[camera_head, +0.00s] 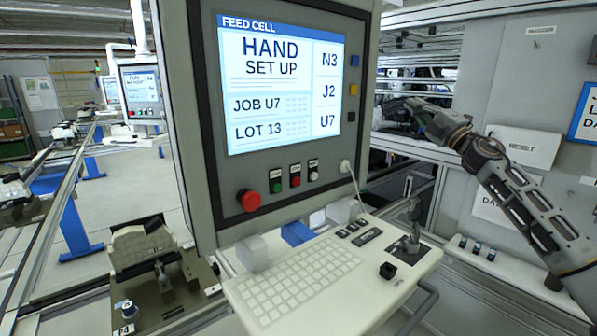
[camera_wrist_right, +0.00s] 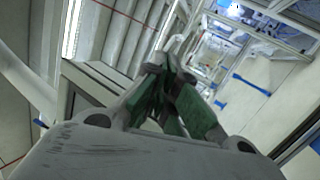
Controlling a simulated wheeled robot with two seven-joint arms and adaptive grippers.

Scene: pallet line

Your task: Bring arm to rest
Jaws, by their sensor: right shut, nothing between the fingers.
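My right arm (camera_head: 530,210) comes in from the right in the head view and is raised in front of the grey cabinet wall. Its gripper (camera_head: 408,104) is small and dark there, pointing left, beside the right edge of the feed cell panel. In the right wrist view the gripper (camera_wrist_right: 165,62) shows its green-padded fingers closed together, with nothing between them. My left gripper is in neither view.
The feed cell panel (camera_head: 203,130) stands close in front, its screen reading "HAND SET UP". Below it a keyboard shelf (camera_head: 400,290) with a joystick juts out. A fixture (camera_head: 145,245) stands at lower left. A "RESET" sign (camera_head: 523,147) is on the wall behind my right arm.

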